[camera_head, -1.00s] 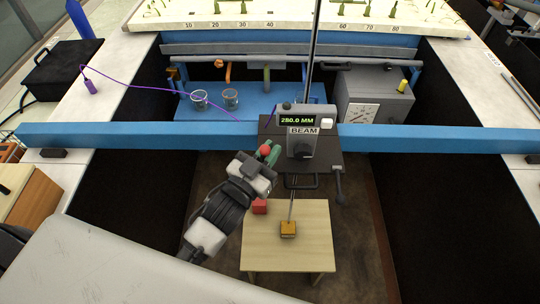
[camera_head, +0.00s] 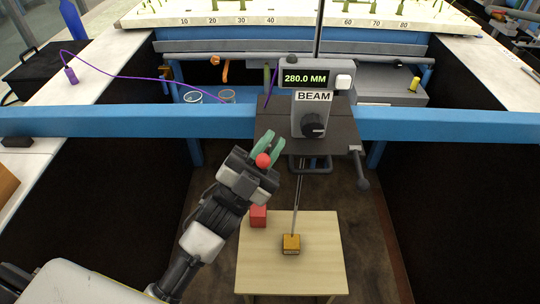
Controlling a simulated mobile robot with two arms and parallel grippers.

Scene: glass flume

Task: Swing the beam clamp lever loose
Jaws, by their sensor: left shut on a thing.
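My left gripper (camera_head: 266,147) comes up from the lower left, with green fingers near the left front edge of the dark carriage plate. A red ball knob (camera_head: 263,160) shows at the fingers, and the gripper is shut on it. I take the knob to be the end of the beam clamp lever; the lever's shaft is hidden by the gripper. The carriage carries a grey BEAM unit (camera_head: 313,114) reading 280.0 MM and sits at the blue beam (camera_head: 440,124). My right gripper is not in view.
A dark crank handle (camera_head: 361,170) hangs at the carriage's right. Below, a wooden table (camera_head: 320,270) holds a red cube (camera_head: 258,216) and a yellow block (camera_head: 291,243) under a thin rod. A purple cable (camera_head: 140,76) runs behind the beam. Dark open space lies right of the table.

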